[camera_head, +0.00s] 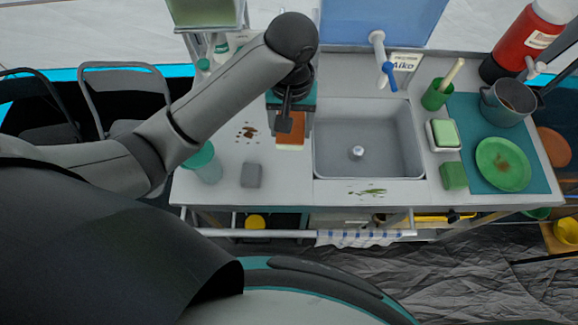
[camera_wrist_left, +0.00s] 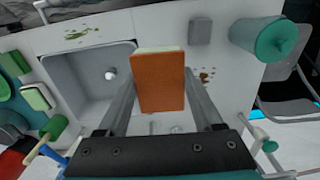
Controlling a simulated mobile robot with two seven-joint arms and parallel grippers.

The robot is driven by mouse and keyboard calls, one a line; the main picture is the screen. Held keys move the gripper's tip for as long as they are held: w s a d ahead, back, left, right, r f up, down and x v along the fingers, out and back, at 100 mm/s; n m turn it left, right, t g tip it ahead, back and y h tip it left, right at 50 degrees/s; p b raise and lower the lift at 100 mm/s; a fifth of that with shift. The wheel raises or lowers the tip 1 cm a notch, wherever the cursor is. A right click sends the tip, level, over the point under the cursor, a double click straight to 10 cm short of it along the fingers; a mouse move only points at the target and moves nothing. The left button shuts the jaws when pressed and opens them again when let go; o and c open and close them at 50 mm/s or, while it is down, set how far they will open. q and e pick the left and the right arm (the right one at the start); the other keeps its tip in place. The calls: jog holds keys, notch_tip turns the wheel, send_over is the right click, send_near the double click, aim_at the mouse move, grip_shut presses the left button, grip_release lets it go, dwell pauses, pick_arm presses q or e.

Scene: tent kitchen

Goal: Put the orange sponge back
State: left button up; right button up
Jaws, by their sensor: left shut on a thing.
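The orange sponge (camera_head: 290,136), with a pale layer on one side, is between the fingers of my left gripper (camera_head: 291,122). In the left wrist view the sponge (camera_wrist_left: 160,84) fills the gap, and my left gripper (camera_wrist_left: 160,95) is shut on it. The sponge is above the counter (camera_head: 230,160) just left of the sink (camera_head: 357,157); I cannot tell whether it touches the counter. A white dish (camera_head: 432,142) with a green sponge (camera_head: 445,133) stands right of the sink. My right gripper is not in view.
A grey block (camera_head: 251,175) and a teal canister (camera_head: 205,165) stand at the left front. A brown stain (camera_head: 248,132) and a green stain (camera_head: 372,192) mark the counter. Another green block (camera_head: 454,175), a green plate (camera_head: 503,164) and a pot (camera_head: 507,103) are right.

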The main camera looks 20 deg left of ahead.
pick_arm(q)
jog(key=shift+s+p, duration=0.35)
jog(key=shift+s, duration=0.1)
jog(key=b, duration=0.3)
send_over(289, 177)
notch_tip(289, 177, down, 16)
jog(key=shift+f, duration=0.25)
jog(key=shift+f+b, duration=0.6)
jog(key=shift+f, duration=1.25)
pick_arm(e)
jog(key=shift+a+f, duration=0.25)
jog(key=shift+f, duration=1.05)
pick_arm(q)
jog(key=shift+f, duration=0.2)
jog(key=o, duration=1.3)
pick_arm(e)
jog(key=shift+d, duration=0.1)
pick_arm(q)
notch_tip(289, 177, up, 12)
jog(key=p, duration=0.3)
jog(key=shift+r, duration=0.25)
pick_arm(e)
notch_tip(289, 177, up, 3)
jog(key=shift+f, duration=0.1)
